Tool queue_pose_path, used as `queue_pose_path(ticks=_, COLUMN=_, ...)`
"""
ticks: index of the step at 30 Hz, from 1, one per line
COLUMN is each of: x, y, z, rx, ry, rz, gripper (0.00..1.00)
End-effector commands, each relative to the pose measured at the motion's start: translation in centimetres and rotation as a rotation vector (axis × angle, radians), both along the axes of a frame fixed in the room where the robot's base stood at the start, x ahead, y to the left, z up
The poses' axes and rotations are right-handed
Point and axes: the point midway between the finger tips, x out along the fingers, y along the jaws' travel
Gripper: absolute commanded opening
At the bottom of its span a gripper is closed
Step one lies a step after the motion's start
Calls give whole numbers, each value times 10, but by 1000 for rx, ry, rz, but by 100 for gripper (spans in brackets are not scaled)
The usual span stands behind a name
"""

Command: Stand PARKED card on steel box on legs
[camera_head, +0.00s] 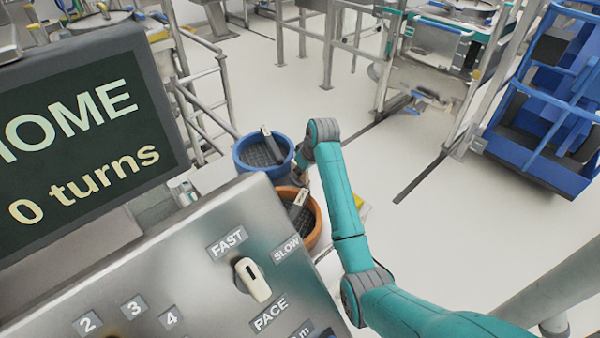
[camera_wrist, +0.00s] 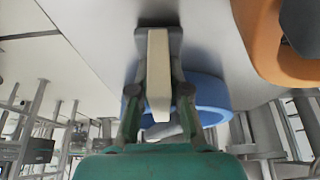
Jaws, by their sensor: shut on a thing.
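My gripper (camera_wrist: 158,38) is shut on a pale cream slab, seen nearly edge-on in the wrist view, which I take to be the card (camera_wrist: 158,75). Its face and any lettering are not visible. In the head view my arm's wrist is over the area beside the blue and orange tubs, and the fingers and card are mostly hidden. A brushed steel box (camera_head: 195,265) with a FAST/SLOW knob fills the lower left of the head view. Its legs do not show, so I cannot tell if it is the task's box.
A blue tub (camera_head: 264,151) and an orange tub (camera_head: 311,229) stand close together, each with dark contents. A dark screen (camera_head: 80,120) reads HOME, 0 turns. A small yellow thing (camera_head: 360,203) shows behind my arm. A blue wheeled frame (camera_head: 540,130) stands right; open floor lies between.

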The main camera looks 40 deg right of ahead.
Motion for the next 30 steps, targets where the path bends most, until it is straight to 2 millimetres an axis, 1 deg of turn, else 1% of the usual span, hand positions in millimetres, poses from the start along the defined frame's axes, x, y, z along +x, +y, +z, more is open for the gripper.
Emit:
queue_pose_path(ticks=2, x=0, y=0, z=-3, rx=0, ry=-1, rz=0, gripper=0)
queue_pose_path(ticks=13, x=0, y=0, z=-6, rx=0, ry=-1, rz=0, gripper=0)
queue_pose_path(ticks=14, x=0, y=0, z=-5, rx=-1, ry=-1, rz=0, gripper=23)
queue_pose_path(ticks=15, x=0, y=0, z=-5, rx=-1, ry=-1, rz=0, gripper=33)
queue_pose_path(ticks=16, x=0, y=0, z=-5, rx=-1, ry=-1, rz=0, gripper=41)
queue_pose_path(ticks=26, x=0, y=0, z=-4, rx=-1, ry=-1, rz=0, gripper=41)
queue_pose_path(ticks=30, x=-3, y=-1, z=7, rx=-2, ry=-4, rz=-1, gripper=41)
